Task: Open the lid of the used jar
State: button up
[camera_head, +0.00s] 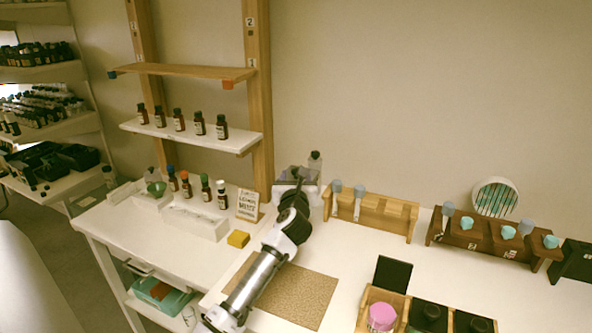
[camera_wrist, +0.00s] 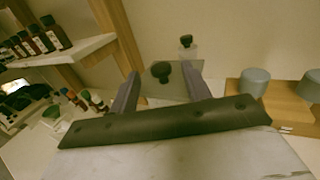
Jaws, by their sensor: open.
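A clear, glassy container with a dark round knob (camera_wrist: 162,71), which may be the used jar, stands at the back of the white table. It also shows in the head view (camera_head: 284,187), partly hidden by my arm. My gripper (camera_wrist: 164,82) is open, with one finger to each side of the knob in the wrist view. I see no contact between fingers and knob, and cannot tell the remaining distance. In the head view my gripper (camera_head: 297,181) is in front of the container. No label reading "used" is legible.
A small bottle with a dark cap (camera_wrist: 186,42) stands just behind the container. A wooden holder (camera_head: 372,215) is to its right. A sign card (camera_head: 247,206) and yellow block (camera_head: 238,239) are to the left. A bottle shelf (camera_head: 190,133) hangs above left.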

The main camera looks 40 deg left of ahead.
jog(key=shift+x, duration=0.8)
grip_shut()
